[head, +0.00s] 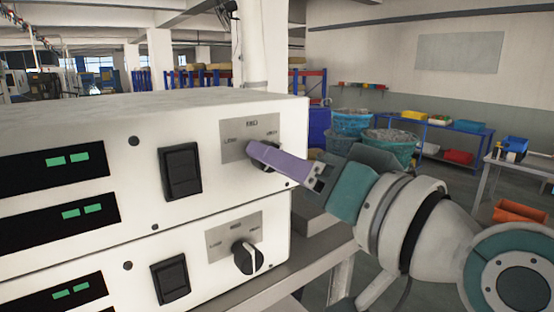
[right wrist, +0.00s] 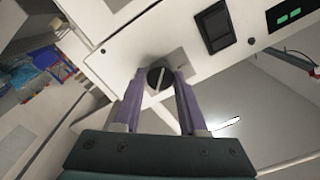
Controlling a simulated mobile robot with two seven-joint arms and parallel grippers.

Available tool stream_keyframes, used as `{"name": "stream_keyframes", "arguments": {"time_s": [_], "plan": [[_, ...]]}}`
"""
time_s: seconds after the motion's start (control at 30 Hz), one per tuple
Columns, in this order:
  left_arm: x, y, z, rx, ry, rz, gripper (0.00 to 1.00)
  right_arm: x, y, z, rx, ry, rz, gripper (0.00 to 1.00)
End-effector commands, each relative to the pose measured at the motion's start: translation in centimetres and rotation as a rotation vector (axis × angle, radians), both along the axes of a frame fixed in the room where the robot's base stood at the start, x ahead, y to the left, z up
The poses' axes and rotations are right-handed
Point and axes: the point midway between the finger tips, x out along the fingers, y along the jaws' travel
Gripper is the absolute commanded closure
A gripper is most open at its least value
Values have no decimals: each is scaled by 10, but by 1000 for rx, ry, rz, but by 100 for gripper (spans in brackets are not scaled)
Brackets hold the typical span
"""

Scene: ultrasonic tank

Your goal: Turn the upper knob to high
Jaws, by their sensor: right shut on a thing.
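The upper knob (right wrist: 157,82) is black and round with a pale line across its face, on a grey label plate (head: 236,150) of the upper white unit (head: 222,113). My right gripper (head: 256,154) reaches it from the right; its purple fingers hide most of the knob in the head view. In the right wrist view, the fingers (right wrist: 160,74) stand on either side of the knob and are shut on it. Small labels show left, above and right of the knob. I cannot clearly tell which label its line points at. My left gripper is not in view.
A lower white unit (head: 190,250) has its own black knob (head: 246,258) just below my right gripper. Black rocker switches (head: 181,172) sit left of the knobs. A grey bench (head: 320,245) supports the units. Bins and shelves stand well behind.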

Motion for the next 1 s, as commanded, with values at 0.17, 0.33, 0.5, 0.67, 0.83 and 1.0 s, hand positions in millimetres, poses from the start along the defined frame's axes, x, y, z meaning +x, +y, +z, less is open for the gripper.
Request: {"name": "stream_keyframes", "arguments": {"time_s": [0.17,0.33,0.5,0.67,0.83,1.0], "plan": [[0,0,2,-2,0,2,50,0,0,0,98,70,-2,100],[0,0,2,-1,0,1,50,0,0,0,162,116,-2,100],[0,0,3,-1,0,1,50,0,0,0,198,143,-1,100],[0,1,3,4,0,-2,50,0,0,0,212,153,-1,100],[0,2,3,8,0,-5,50,0,0,0,214,155,-1,100],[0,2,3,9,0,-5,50,0,0,0,214,155,-1,100]]}}
